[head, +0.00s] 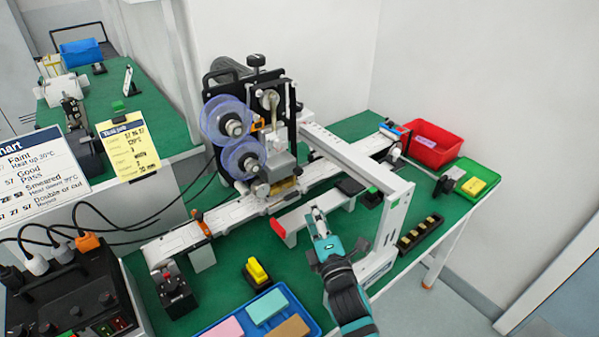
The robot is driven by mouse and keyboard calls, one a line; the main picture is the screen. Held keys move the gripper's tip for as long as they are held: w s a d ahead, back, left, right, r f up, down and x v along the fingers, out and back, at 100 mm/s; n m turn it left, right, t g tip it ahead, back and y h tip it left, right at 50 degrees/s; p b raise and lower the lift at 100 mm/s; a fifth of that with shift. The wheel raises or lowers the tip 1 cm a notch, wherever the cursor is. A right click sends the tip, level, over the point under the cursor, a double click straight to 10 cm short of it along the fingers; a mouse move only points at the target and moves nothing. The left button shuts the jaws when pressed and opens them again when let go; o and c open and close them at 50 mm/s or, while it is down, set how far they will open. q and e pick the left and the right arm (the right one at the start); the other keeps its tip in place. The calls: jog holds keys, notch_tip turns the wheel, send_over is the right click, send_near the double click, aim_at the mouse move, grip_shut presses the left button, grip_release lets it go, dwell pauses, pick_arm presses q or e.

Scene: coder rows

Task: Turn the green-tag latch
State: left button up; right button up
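A small green tag (372,190) shows on the near side of a white gantry-like arm (350,158), right of the machine. I cannot make out the latch's shape or how it is turned. My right gripper (316,213) is teal and grey and comes up from the bottom edge. It is over the green bench, left of and a little below the green tag, apart from it in the picture. Its fingers are small here, and I cannot tell whether they are open; I see nothing held. My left gripper is not in view.
A machine with two blue reels (228,122) stands behind, on a white rail. A red-tipped white bar (300,222) lies left of my gripper. A blue tray (229,317) of blocks is at the front, a black slotted holder (419,234) at right, a red bin (436,137) behind.

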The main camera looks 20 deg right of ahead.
send_near(299, 174)
jog(key=w, duration=0.4)
jog(key=w+p, duration=0.1)
jog(key=w, duration=0.3)
jog(key=shift+w+d+r, duration=0.15)
jog(key=shift+w+r, duration=0.15)
jog(key=shift+r, duration=0.05)
jog(key=shift+w, duration=0.25)
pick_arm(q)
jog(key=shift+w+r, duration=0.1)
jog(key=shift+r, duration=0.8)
pick_arm(e)
grip_shut()
